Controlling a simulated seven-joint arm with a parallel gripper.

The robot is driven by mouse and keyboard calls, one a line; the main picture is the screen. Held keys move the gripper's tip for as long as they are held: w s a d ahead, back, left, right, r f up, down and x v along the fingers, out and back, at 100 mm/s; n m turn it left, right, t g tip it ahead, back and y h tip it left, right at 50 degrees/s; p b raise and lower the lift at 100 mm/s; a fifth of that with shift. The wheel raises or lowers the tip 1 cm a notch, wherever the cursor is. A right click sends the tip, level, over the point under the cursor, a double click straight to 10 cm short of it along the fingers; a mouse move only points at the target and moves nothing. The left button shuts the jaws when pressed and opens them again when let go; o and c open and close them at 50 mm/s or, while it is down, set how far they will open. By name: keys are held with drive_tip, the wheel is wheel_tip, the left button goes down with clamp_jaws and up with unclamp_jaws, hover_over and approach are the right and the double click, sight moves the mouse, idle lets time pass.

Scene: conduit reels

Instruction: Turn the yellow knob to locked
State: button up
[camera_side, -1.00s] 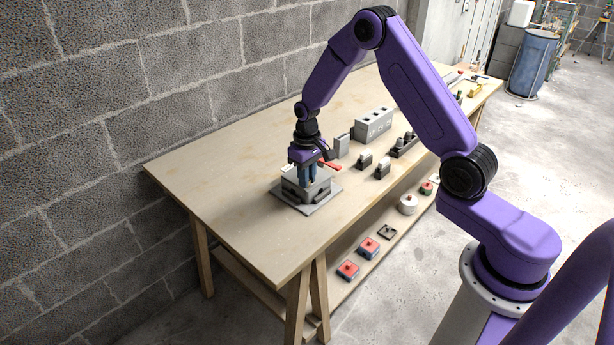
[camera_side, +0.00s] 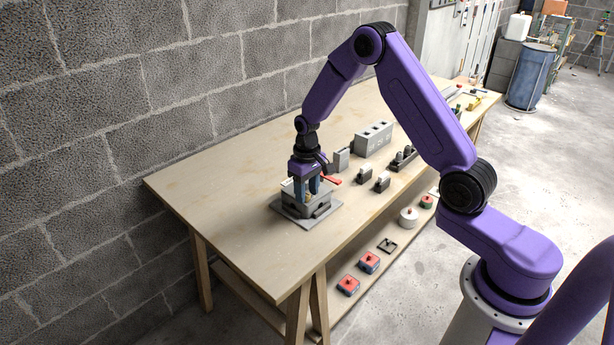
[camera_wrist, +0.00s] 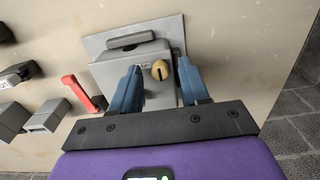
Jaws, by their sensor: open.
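A grey box on a base plate (camera_side: 283,208) stands near the table's near-left end. In the wrist view the yellow knob (camera_wrist: 159,70), round with a dark slot line, sits on the box's face (camera_wrist: 107,74). In the side view only a small bit of yellow shows between the fingers. My gripper (camera_side: 306,196) points down over the box. Its two blue fingers (camera_wrist: 160,66) stand apart, one on each side of the knob, with visible gaps in the wrist view. I cannot tell how far above the box the tips are.
A red lever (camera_wrist: 76,91) sticks out beside the box, close to my gripper. Grey blocks (camera_side: 373,139) and small switch-like parts (camera_side: 382,182) stand further along the table. Red-topped blocks (camera_side: 348,286) lie on the lower shelf. The table's left part is bare.

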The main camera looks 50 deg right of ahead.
sight(307, 194)
wheel_tip(307, 194, up, 17)
drive_tip(key=shift+r, duration=0.15)
idle(0.4)
drive_tip(key=s+a+r+n, duration=0.2)
drive_tip(key=s+a+n, duration=0.4)
drive_tip(key=s+a, duration=0.65)
drive_tip(key=s+d+f+n, duration=0.1)
drive_tip(key=s+n, duration=0.2)
drive_tip(key=s, duration=0.8)
drive_tip(key=s+d+f+n, duration=0.1)
drive_tip(key=s+d+n, duration=0.1)
drive_tip(key=s, duration=0.9)
drive_tip(key=shift+s+f+n, duration=0.25)
drive_tip(key=shift+s+n, duration=0.1)
drive_tip(key=shift+n, duration=0.55)
drive_tip(key=shift+d, duration=0.1)
